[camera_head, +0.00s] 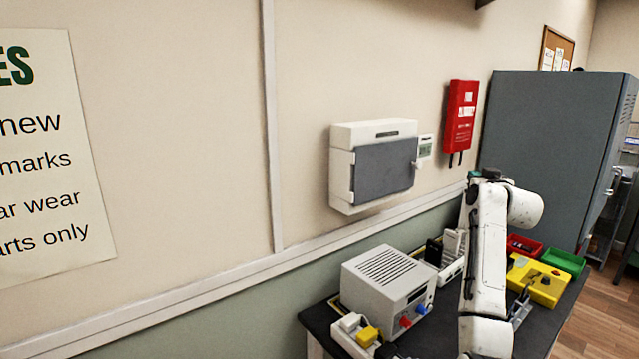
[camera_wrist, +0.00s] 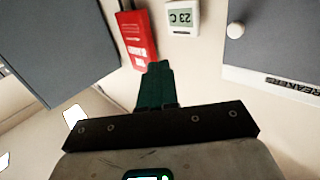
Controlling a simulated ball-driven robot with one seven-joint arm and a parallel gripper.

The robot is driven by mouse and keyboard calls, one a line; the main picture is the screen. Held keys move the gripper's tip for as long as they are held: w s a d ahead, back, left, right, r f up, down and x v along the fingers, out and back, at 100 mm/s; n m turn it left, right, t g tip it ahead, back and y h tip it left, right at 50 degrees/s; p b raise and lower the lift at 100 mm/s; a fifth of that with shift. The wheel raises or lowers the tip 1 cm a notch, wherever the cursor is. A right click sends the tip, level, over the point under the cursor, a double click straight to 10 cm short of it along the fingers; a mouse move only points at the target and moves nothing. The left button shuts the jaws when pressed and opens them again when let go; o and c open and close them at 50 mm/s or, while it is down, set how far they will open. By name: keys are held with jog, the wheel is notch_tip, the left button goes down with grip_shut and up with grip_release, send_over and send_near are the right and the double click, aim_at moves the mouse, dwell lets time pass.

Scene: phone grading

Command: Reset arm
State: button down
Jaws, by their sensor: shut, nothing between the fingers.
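My white arm rises over the dark bench (camera_head: 438,328) in the head view, and its end is turned away, so the fingers do not show clearly there. In the wrist view my gripper (camera_wrist: 158,70) shows its dark green fingers pressed together, with nothing between them. The fingers point toward the wall, with the red wall box (camera_wrist: 135,40) just to their left and the thermostat (camera_wrist: 182,18) to their upper right. Both are behind the fingers and appear apart from them.
A grey bench instrument (camera_head: 385,285), a yellow box (camera_head: 540,282), a red bin (camera_head: 524,245) and a green bin (camera_head: 563,262) crowd the bench around my arm. A breaker panel (camera_head: 372,165) hangs on the wall. A tall grey cabinet (camera_head: 550,140) stands behind, right.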

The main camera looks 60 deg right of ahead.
jog(key=w+a+f+n+t+y, duration=0.1)
jog(key=w+a+f+n+y, duration=0.15)
jog(key=w+a+f, duration=0.55)
jog(key=w+a+f+n+g+y, duration=0.15)
jog(key=w+a+f+y, duration=0.25)
jog(key=a+f, duration=0.8)
jog(key=w+a+f+n+y, duration=0.2)
jog(key=w+a+f+y, duration=0.2)
jog(key=a+f, duration=0.8)
jog(key=s+a+f+n+g+y, duration=0.1)
jog(key=s+a+f, duration=0.2)
jog(key=a, duration=0.4)
jog(key=s+a+f+n+g+y, duration=0.1)
jog(key=s+a+f, duration=0.1)
jog(key=a, duration=0.5)
jog(key=s+a+f+n+g+y, duration=0.1)
jog(key=s+a+f+g+y, duration=0.15)
jog(key=a, duration=0.45)
jog(key=s+a+f+n+g, duration=0.2)
jog(key=s+a+g, duration=0.1)
jog(key=s+a, duration=0.6)
jog(key=s, duration=0.4)
jog(key=shift+a+f+n, duration=0.3)
jog(key=shift+f, duration=0.05)
